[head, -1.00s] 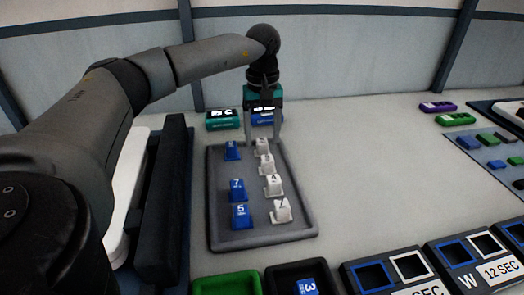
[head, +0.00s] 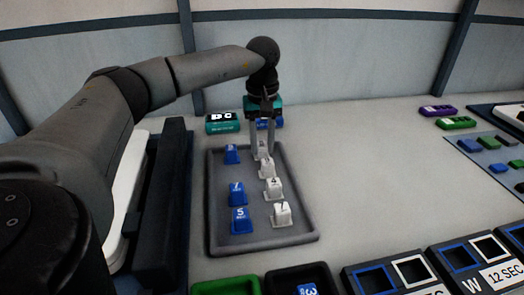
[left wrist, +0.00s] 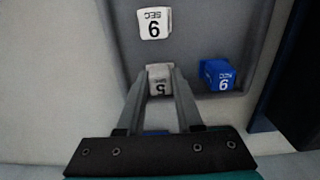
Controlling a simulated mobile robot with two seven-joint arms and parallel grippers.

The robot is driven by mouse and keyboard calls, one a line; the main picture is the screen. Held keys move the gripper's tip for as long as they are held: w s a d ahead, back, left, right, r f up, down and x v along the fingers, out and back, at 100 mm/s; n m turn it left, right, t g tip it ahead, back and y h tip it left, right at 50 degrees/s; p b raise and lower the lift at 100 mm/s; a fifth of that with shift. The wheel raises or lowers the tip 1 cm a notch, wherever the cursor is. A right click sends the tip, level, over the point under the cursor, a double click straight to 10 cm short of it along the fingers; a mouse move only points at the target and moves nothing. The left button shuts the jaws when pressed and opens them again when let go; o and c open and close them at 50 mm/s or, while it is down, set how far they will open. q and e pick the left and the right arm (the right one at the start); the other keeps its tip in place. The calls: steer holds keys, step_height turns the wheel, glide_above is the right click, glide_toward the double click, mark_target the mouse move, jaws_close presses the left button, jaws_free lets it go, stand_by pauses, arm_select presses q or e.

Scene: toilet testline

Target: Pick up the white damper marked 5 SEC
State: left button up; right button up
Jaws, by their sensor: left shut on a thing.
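The white damper marked 5 (left wrist: 159,83) stands at the far end of the white row, and its label looks upside down in the left wrist view. My left gripper (head: 263,155) is shut on it, one finger on each side. In the head view the fingers partly hide this white damper (head: 262,147). The damper appears still at the level of the tray (head: 211,205). I cannot tell whether it has left the tray floor. My right gripper is not in view.
Another white damper (left wrist: 154,22) and a blue damper (left wrist: 218,75) stand close by. More white dampers (head: 281,214) and blue dampers (head: 241,221) fill the tray's rows. Teal (head: 222,123) and blue boxes stand behind the tray.

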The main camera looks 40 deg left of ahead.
arm_select(q)
jaws_close()
steer(key=shift+r, duration=0.1)
